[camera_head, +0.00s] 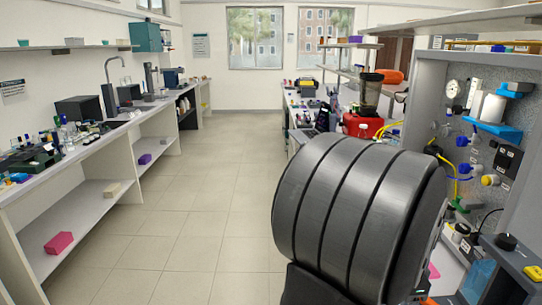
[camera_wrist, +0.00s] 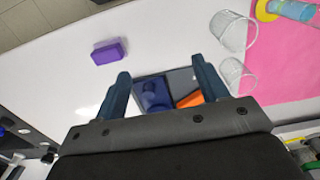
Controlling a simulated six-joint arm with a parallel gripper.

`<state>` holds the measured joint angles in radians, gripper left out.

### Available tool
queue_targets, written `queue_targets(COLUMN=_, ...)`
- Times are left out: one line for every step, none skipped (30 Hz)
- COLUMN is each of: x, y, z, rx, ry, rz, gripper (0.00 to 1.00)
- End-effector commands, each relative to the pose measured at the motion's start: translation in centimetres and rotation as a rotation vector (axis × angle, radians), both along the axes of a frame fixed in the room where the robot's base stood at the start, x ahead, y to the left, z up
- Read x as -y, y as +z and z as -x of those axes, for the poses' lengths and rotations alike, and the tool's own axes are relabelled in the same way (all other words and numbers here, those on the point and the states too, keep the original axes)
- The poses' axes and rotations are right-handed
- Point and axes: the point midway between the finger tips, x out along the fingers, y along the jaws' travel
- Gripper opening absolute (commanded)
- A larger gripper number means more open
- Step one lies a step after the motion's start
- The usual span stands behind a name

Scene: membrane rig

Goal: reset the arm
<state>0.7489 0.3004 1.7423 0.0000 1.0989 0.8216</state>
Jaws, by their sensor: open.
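My gripper (camera_wrist: 163,86) shows in the wrist view with its two dark blue fingers spread wide apart. Nothing is held between them. Beyond the fingertips, a dark grey tray (camera_wrist: 180,80) lies on the white surface, with a dark blue object (camera_wrist: 153,93) and an orange piece (camera_wrist: 190,100) in it. The gripper body hides the near part of that surface. In the head view a large black ribbed link of my arm fills the lower right, and the gripper does not show there.
In the wrist view a purple block (camera_wrist: 110,51) lies left of the fingers. Two clear cups (camera_wrist: 232,32) lie to the right by a pink mat (camera_wrist: 285,65). In the head view the rig panel (camera_head: 485,135) stands right, a shelved bench (camera_head: 85,205) left, with clear floor between.

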Motion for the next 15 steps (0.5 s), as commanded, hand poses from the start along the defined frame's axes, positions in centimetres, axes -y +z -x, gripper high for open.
queue_targets(x=-0.3, y=-0.2, z=-0.7, rx=0.0, ry=0.004, rz=0.0, gripper=0.67)
queue_targets(x=-0.4, y=-0.2, z=-1.0, rx=0.0, ry=0.004, rz=0.0, gripper=0.67)
queue_targets(x=-0.5, y=-0.3, z=-1.4, rx=0.0, ry=0.003, rz=0.0, gripper=0.67)
queue_targets(x=-0.6, y=-0.4, z=-1.6, rx=0.0, ry=0.002, rz=0.0, gripper=0.67)
queue_targets(x=-0.7, y=-0.4, z=-1.8, rx=0.0, ry=0.002, rz=0.0, gripper=0.67)
queue_targets(x=-0.7, y=-0.6, z=-1.8, rx=-0.001, ry=0.001, rz=-0.001, gripper=0.67)
queue_targets(x=-0.7, y=-0.7, z=-1.8, rx=-0.001, ry=0.0, rz=-0.001, gripper=0.67)
queue_targets(x=-0.7, y=-0.8, z=-1.7, rx=-0.001, ry=0.0, rz=-0.001, gripper=0.67)
queue_targets(x=-0.7, y=-0.9, z=-1.7, rx=-0.001, ry=0.0, rz=0.0, gripper=0.67)
queue_targets(x=-0.7, y=-1.0, z=-1.7, rx=0.0, ry=0.0, rz=0.0, gripper=0.67)
queue_targets(x=-0.6, y=-1.0, z=-1.7, rx=0.0, ry=0.0, rz=0.0, gripper=0.67)
queue_targets(x=-0.6, y=-1.0, z=-1.7, rx=0.0, ry=0.0, rz=0.0, gripper=0.67)
queue_targets(x=-0.6, y=-1.0, z=-1.7, rx=0.0, ry=0.0, rz=0.0, gripper=0.67)
queue_targets(x=-0.6, y=-1.0, z=-1.7, rx=0.0, ry=0.0, rz=0.0, gripper=0.67)
queue_targets(x=-0.6, y=-1.0, z=-1.7, rx=0.0, ry=0.0, rz=0.0, gripper=0.67)
